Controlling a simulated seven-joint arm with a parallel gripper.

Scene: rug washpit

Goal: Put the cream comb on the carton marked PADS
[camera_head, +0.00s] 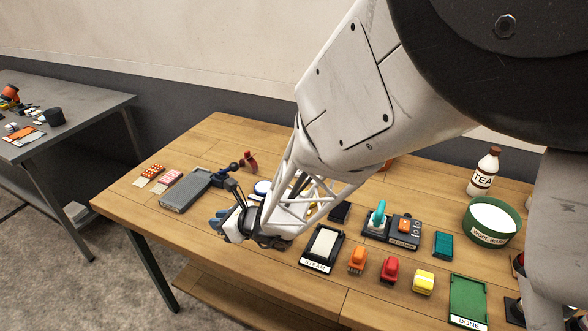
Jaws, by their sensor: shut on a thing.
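My gripper (226,222) is over the left part of the wooden table, near its front edge. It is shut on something. Small blue shapes show at its tip, but I cannot tell whether they are its fingertips or the held thing. I cannot make out the cream comb; it may be hidden by my gripper or arm. No carton with a readable PADS mark shows. Two small patterned packs, one orange (153,170) and one pink (172,177), lie at the table's left end, their markings too small to read.
A grey flat case (186,190) lies left of my gripper. A black STEAM tray (323,247), orange (357,259), red (390,269) and yellow (424,281) pieces and a green DONE tray (468,299) line the front. A green tub (491,238) and TEA bottle (484,173) stand right.

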